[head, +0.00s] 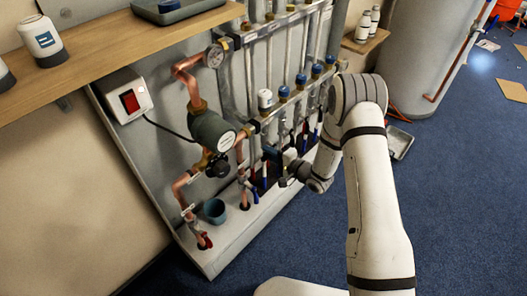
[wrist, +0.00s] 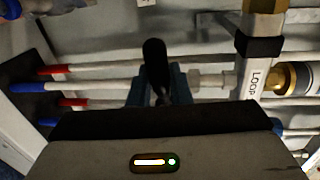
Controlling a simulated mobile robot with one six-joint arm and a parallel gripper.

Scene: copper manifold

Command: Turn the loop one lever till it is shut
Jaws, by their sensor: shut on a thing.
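In the wrist view, a black lever handle (wrist: 155,62) stands upright in the picture, across the pipes that run sideways behind it. My gripper (wrist: 158,88) is shut on its lower part, with a bluish finger on either side. The handle's lower end and its pivot are hidden by my gripper. A bracket marked LOOP (wrist: 257,80) is right of the handle; the rest of its label is not readable. In the head view, my gripper (head: 284,165) reaches in at the lower right of the manifold, and the lever there is too small to make out.
A row of blue-capped valves (head: 300,80) sits above my gripper. A cup (head: 214,210) stands on the ledge below. Red and blue sleeved pipes (wrist: 60,70) run close behind the lever.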

